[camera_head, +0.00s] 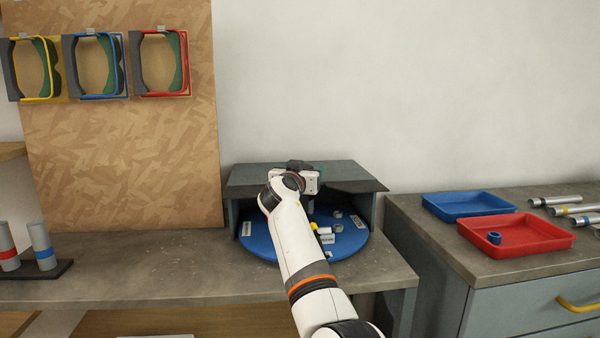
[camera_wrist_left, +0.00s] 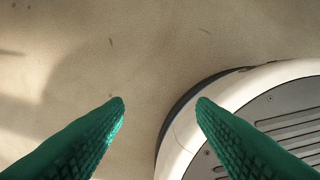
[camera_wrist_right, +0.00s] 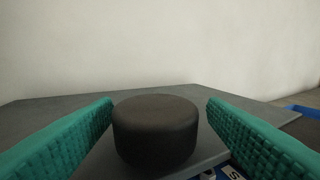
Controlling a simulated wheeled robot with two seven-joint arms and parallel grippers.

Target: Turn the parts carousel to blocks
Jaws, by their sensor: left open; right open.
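The parts carousel is a blue round turntable (camera_head: 262,243) under a grey hood (camera_head: 245,178), with small white labels and several small parts on it. The label wording is too small to read. My right arm reaches over it, and the right gripper (camera_wrist_right: 160,104) is open. In the right wrist view a dark round knob (camera_wrist_right: 155,132) stands between its green fingers, with a gap visible on each side. The carousel's blue edge and a label show just below the knob. My left gripper (camera_wrist_left: 160,102) is open and empty above the floor, out of the head view.
A blue tray (camera_head: 468,212) and a red tray (camera_head: 548,247) holding a blue ring sit on the right cabinet, near several metal tubes (camera_head: 565,208). Banded tubes (camera_head: 42,246) stand at left. Coloured frames (camera_head: 95,97) hang on the board.

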